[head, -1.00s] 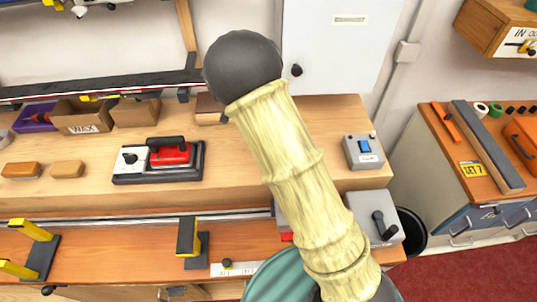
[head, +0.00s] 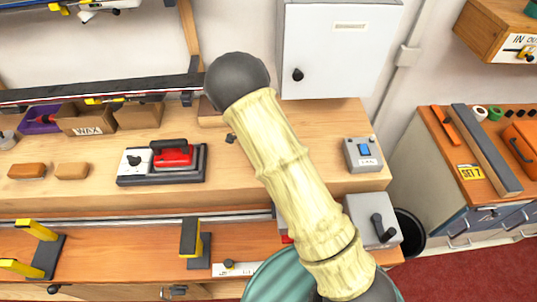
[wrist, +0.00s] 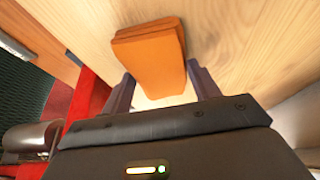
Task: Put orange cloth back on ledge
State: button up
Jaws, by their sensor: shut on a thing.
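The orange cloth (wrist: 152,55) shows in the wrist view as a folded, flat orange piece. My gripper (wrist: 160,84) is shut on it, one dark finger on each side. Pale wood lies behind the cloth; I cannot tell whether the cloth touches it. In the head view my cream-sleeved arm hides the gripper and the cloth. The pale wooden ledge (head: 60,200) runs along the bench in the head view.
On the ledge stand a black, white and red tool (head: 165,160), brown boxes (head: 140,115), two small brown blocks (head: 28,170) and a grey switch box (head: 363,153). A grey cabinet (head: 335,50) is behind. Yellow-black clamps (head: 190,240) stand on the lower bench.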

jog(key=shift+f, duration=0.15)
jog(key=o, duration=0.9)
jog(key=shift+o, duration=0.2)
jog(key=shift+r, duration=0.25)
jog(key=shift+a+r, duration=0.15)
jog(key=shift+r, duration=0.05)
jog(key=b+v, duration=0.3)
jog(key=v, duration=0.8)
jog(key=shift+r, duration=0.2)
jog(key=shift+a, duration=0.1)
